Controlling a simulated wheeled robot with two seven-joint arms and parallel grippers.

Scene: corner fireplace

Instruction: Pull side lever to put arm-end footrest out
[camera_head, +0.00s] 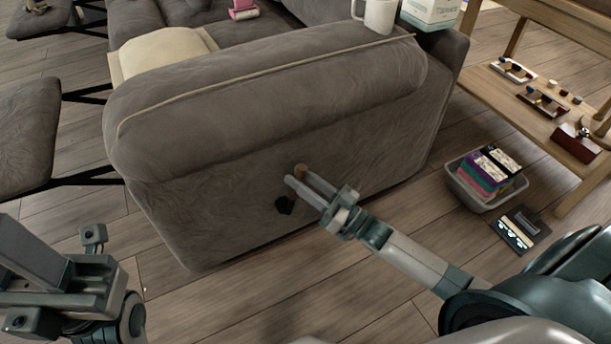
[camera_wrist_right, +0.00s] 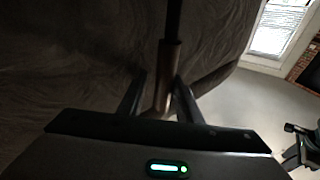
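The grey sofa's near arm (camera_head: 230,130) faces me, with the side lever on its outer panel. The lever's wooden end (camera_head: 300,171) and a black mount (camera_head: 285,205) show in the head view. My right gripper (camera_head: 297,179) is at the lever, its two fingers apart. In the right wrist view the lever (camera_wrist_right: 171,55) runs between the fingers, with a gap visible at least on the left. The near footrest (camera_head: 28,130) stands out from the sofa's front on black struts. My left gripper (camera_head: 95,265) is low at left, away from the sofa; its finger opening is unclear.
Another footrest (camera_head: 45,18) is out farther back. A white mug (camera_head: 380,15) and a box (camera_head: 430,10) stand on the arm. A grey bin (camera_head: 478,193) and a dark flat item (camera_head: 520,232) lie on the floor by a wooden shelf table (camera_head: 560,140). Floor before the arm is clear.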

